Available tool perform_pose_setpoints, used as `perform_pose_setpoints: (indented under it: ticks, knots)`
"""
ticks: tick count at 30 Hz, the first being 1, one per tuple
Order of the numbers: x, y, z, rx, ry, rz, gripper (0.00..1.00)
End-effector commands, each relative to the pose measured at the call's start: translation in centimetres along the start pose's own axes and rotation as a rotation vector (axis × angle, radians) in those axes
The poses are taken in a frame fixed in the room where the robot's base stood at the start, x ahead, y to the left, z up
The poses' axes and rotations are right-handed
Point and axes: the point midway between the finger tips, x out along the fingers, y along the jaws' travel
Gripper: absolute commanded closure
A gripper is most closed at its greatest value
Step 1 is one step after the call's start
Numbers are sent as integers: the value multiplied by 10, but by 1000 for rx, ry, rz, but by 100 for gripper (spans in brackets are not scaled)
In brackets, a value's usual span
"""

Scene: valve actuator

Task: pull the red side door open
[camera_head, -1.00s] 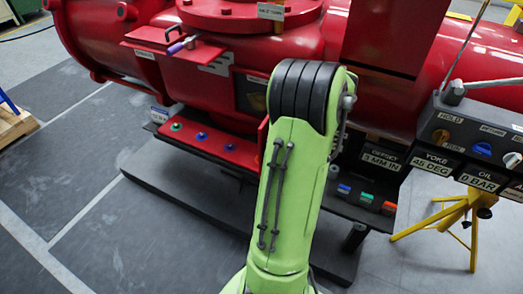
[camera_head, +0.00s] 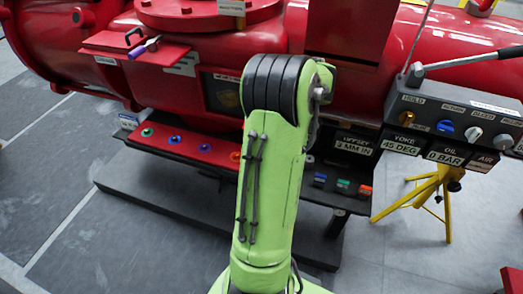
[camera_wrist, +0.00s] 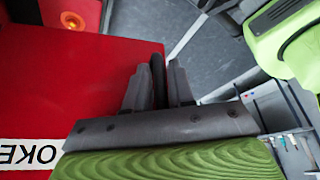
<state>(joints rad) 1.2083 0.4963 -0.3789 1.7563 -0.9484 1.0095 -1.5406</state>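In the wrist view a broad red panel (camera_wrist: 70,85) fills the left side, with a white label (camera_wrist: 28,154) that reads upside down, ending in "OKE". It looks like the side door. A dark upright bar (camera_wrist: 157,78), apparently its handle, stands at the panel's right edge. My gripper (camera_wrist: 160,88) has a grey finger on each side of this bar and appears closed on it. In the head view my green arm hides the gripper and most of the door area on the red valve body (camera_head: 215,50).
A red shelf with coloured knobs (camera_head: 185,145) runs left of my arm. A control box (camera_head: 455,120) with knobs and a lever stands right, a yellow stand (camera_head: 432,200) below it. Grey floor (camera_head: 75,215) is open at front left. An orange ring (camera_wrist: 72,20) shows in the wrist view.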

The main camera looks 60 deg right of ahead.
Motion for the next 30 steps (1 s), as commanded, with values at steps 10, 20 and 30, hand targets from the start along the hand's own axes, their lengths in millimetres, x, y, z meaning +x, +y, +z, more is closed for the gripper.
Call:
perform_pose_setpoints:
  ticks: [10,20,30]
  knots:
    - [-22,0,-1,0,-1,4,77]
    - [-114,0,-2,1,-1,3,77]
    - [-158,0,-1,2,0,1,77]
